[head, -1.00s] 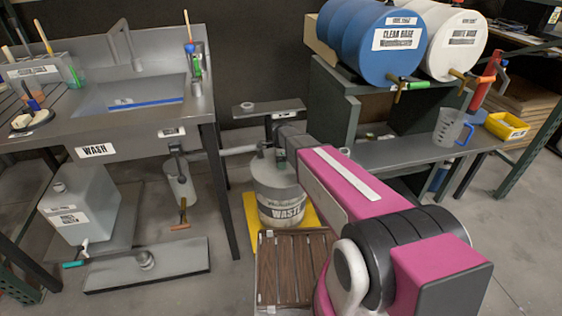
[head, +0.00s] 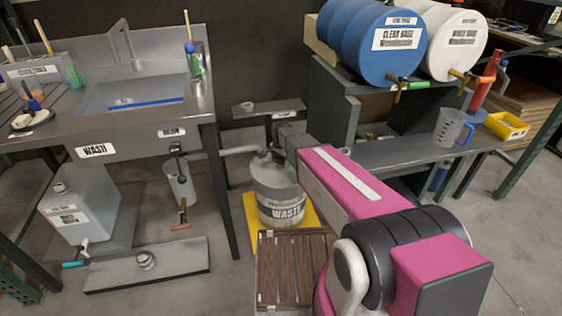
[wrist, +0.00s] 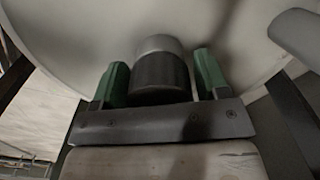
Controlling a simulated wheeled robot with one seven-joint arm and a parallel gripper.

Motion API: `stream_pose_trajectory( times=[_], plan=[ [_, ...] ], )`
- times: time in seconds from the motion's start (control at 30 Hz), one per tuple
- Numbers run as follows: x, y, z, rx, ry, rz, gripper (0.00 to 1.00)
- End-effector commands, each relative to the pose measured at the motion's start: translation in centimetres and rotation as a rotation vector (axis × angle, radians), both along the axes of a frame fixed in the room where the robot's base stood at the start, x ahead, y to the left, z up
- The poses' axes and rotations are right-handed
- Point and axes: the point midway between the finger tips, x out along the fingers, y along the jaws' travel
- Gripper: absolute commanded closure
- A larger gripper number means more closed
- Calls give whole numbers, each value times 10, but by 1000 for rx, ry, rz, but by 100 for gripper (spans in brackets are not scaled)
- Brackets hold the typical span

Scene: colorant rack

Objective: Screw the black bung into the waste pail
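The waste pail (head: 278,195) is a pale grey drum with a "WASTE" label, standing on a yellow base below the sink's drain pipe. Its pale lid also fills the upper part of the wrist view (wrist: 75,35). My gripper (wrist: 161,72) is at the lid, with a green finger on each side of the black bung (wrist: 160,80). A grey round neck (wrist: 158,44) shows in line beyond the bung, against the lid. How deep the bung sits in it cannot be told. In the head view, my arm partly hides the lid and gripper.
The drain pipe (head: 232,151) runs close to the pail lid on the left. The sink bench (head: 185,120) stands left; a shelf with blue (head: 365,40) and white (head: 450,45) drums stands right. A slatted wooden platform (head: 290,270) lies in front of the pail.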

Motion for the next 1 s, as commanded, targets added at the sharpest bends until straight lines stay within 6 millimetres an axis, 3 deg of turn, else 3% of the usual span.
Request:
stream_pose_trajectory(
  times=[0.03, 0.1, 0.37, 1.0],
  plan=[
    [0, 0, 0, 0, 0, 0, 50],
    [0, 0, 0, 0, 0, -1, 70],
    [0, 0, 0, 0, 0, -83, 70],
    [0, 0, -1, 0, 0, -830, 70]
  ],
)
